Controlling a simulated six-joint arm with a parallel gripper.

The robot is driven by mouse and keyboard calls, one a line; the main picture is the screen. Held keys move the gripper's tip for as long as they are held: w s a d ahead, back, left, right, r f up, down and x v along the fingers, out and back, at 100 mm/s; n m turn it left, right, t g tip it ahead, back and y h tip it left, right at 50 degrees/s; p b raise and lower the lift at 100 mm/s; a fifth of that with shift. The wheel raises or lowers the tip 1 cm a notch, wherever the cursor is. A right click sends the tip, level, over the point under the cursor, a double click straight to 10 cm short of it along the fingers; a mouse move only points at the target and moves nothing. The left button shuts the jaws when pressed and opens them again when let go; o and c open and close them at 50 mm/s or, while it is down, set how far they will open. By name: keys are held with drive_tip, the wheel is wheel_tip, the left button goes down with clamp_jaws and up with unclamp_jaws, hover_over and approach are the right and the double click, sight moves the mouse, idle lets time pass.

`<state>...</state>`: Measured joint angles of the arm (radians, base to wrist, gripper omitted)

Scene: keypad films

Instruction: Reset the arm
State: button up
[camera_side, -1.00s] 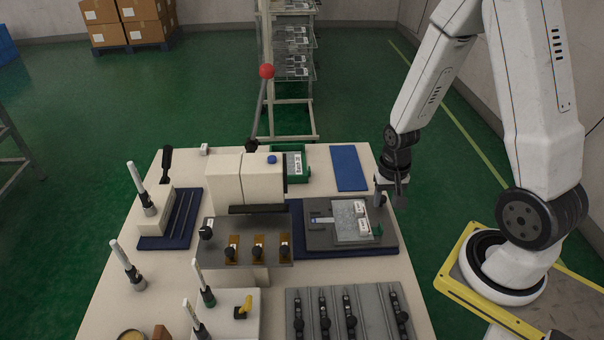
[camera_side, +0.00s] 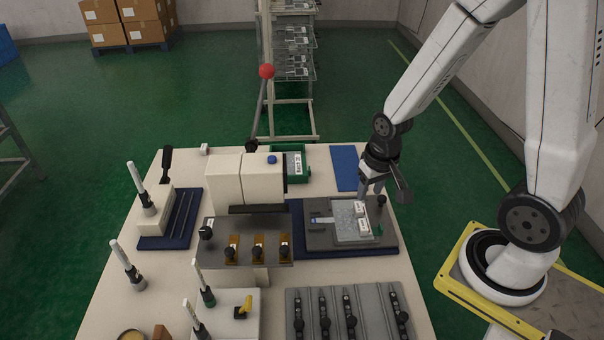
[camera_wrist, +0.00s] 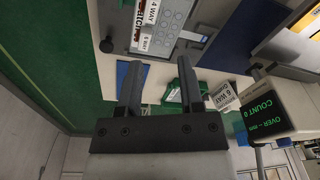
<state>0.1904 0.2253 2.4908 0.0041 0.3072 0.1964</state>
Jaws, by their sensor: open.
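My gripper (camera_side: 371,188) is at the right side of the table in the side view, above the back right part of the grey fixture plate (camera_side: 318,238). In the wrist view my gripper (camera_wrist: 158,88) shows two dark fingers spread apart with nothing between them. The fixture plate lies on a dark blue mat (camera_side: 385,243) and carries a light grey keypad panel (camera_side: 345,219) with white labels. In the wrist view the keypad panel (camera_wrist: 172,25) has round keys and a label reading 4 WAY.
A green bin (camera_side: 305,165) and a blue sheet (camera_side: 345,165) lie behind. A counter display (camera_wrist: 265,105) shows COUNT 0. Upright pens stand at the left.

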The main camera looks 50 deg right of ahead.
drive_tip(key=a+r+n+t, duration=0.1)
drive_tip(key=a+r+n, duration=0.3)
drive_tip(key=a, duration=0.1)
drive_tip(key=shift+a+r, duration=0.2)
drive_tip(key=shift+r, duration=0.2)
idle(0.7)
